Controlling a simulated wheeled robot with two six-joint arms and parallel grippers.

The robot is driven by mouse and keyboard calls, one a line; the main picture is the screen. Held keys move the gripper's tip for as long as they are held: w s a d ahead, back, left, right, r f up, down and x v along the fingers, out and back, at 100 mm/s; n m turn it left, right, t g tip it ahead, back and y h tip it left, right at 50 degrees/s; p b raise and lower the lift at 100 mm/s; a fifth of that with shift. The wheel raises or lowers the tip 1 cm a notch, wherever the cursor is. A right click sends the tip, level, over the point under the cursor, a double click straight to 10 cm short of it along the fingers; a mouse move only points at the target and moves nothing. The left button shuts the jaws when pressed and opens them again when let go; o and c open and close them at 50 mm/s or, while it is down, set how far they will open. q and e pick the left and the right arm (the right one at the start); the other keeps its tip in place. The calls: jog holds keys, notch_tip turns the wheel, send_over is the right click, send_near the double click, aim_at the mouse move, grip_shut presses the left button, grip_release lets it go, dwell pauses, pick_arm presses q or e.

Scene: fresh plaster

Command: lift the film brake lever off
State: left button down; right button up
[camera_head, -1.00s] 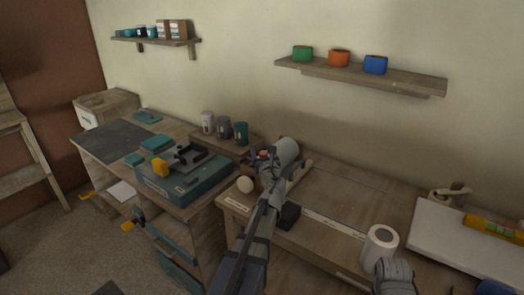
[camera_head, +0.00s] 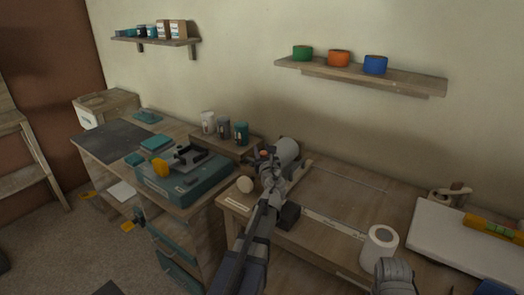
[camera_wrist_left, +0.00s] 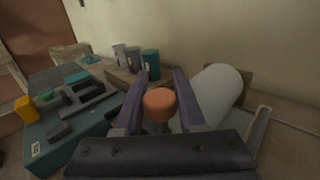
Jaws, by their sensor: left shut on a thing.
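The film brake lever shows as a round orange knob (camera_wrist_left: 159,103) on a short stem, between the purple-grey fingers of my left gripper (camera_wrist_left: 155,100) in the left wrist view. The left gripper is shut on it. In the head view the left gripper (camera_head: 264,157) is at the left end of the workbench, beside the large pale film roll (camera_head: 288,150). The film roll also shows just right of the fingers in the left wrist view (camera_wrist_left: 217,92). The lever's lower end is hidden by the fingers and the dark gripper body.
A teal machine (camera_head: 190,186) with a yellow knob stands left of the gripper. Several cups (camera_head: 224,128) stand behind it. A white roll (camera_head: 380,247) stands at the bench's front. A wall shelf (camera_head: 360,78) holds coloured rolls. The bench middle is clear.

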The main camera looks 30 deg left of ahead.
dwell(0.9)
pick_arm(q)
jog(key=shift+a+r+p, duration=0.1)
jog(key=shift+r+p, duration=0.25)
jog(key=shift+p, duration=0.35)
jog(key=a+n+g+h+p, duration=0.1)
jog(key=p, duration=0.3)
jog(key=a+r+n+g+h+p, duration=0.1)
jog(key=a+n+h+p, duration=0.1)
jog(key=p, duration=0.2)
jog(key=a+r+n+g+h+p, duration=0.1)
jog(key=n+p, duration=0.1)
jog(key=p, duration=0.2)
jog(key=shift+w+a+r+h, duration=0.2)
jog(key=shift+r+h, duration=0.05)
jog(key=shift+h, duration=0.15)
jog(key=shift+a+f+n+g+h+p, duration=0.25)
jog(key=shift+a+n+g+h+p, duration=0.45)
jog(key=shift+a+h+p, duration=0.6)
jog(key=shift+d, duration=0.2)
jog(key=c, duration=0.5)
grip_release()
